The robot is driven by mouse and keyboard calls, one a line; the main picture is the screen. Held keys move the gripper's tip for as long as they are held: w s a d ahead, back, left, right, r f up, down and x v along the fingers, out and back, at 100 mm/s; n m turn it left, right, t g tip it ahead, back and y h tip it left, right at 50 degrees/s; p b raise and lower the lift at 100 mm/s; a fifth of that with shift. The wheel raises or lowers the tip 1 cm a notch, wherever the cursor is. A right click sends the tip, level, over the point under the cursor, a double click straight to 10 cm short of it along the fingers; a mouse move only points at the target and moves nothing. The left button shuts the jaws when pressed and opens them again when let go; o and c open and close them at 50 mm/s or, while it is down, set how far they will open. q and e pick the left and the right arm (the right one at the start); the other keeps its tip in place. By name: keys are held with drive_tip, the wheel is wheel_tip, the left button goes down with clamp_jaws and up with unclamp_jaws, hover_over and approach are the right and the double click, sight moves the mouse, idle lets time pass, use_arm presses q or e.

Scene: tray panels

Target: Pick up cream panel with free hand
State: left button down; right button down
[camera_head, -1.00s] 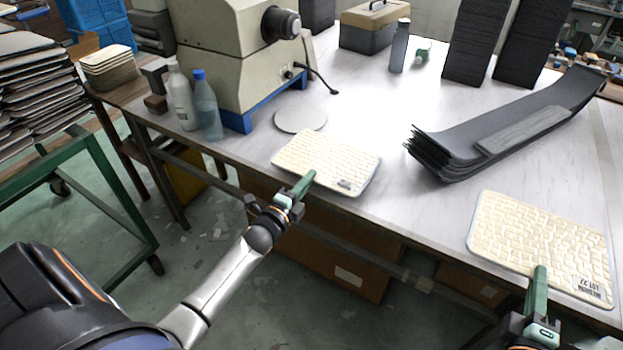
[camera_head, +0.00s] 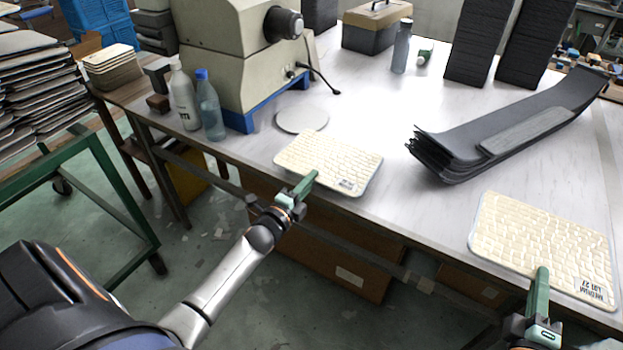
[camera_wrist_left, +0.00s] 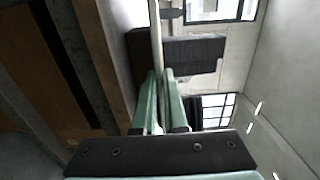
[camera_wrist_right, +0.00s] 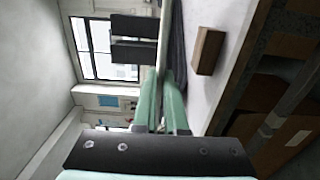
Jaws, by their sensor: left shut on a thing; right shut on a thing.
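One cream panel (camera_head: 325,155) with a brick-like surface and a light rim is at the front middle of the table. My left gripper (camera_head: 308,182) is shut on its near edge; in the left wrist view this panel (camera_wrist_left: 156,40) shows edge-on between the fingers. A second cream panel (camera_head: 540,238), with a printed label at its near right corner, is at the right. My right gripper (camera_head: 541,275) is shut on its near edge, and the right wrist view shows this panel (camera_wrist_right: 164,40) edge-on between the fingers. Whether either panel touches the tabletop is hard to tell.
A stack of dark curved sheets (camera_head: 450,155) lies behind the panels on the white table (camera_head: 345,100). A beige machine (camera_head: 235,55), bottles (camera_head: 208,105) and a round disc (camera_head: 301,119) stand at the left. A toolbox (camera_head: 375,27) and tall dark stacks (camera_head: 476,45) are at the back.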

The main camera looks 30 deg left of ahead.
use_arm(q)
wheel_tip(320, 180, up, 3)
drive_tip(key=p, duration=0.2)
drive_tip(key=shift+f+p, duration=0.1)
drive_tip(key=shift+p, duration=0.2)
drive_tip(key=shift+f, duration=0.1)
drive_tip(key=s+r+p, duration=0.4)
drive_tip(key=s+p, duration=0.2)
drive_tip(key=s, duration=0.2)
drive_tip(key=shift+d, duration=0.1)
idle(0.7)
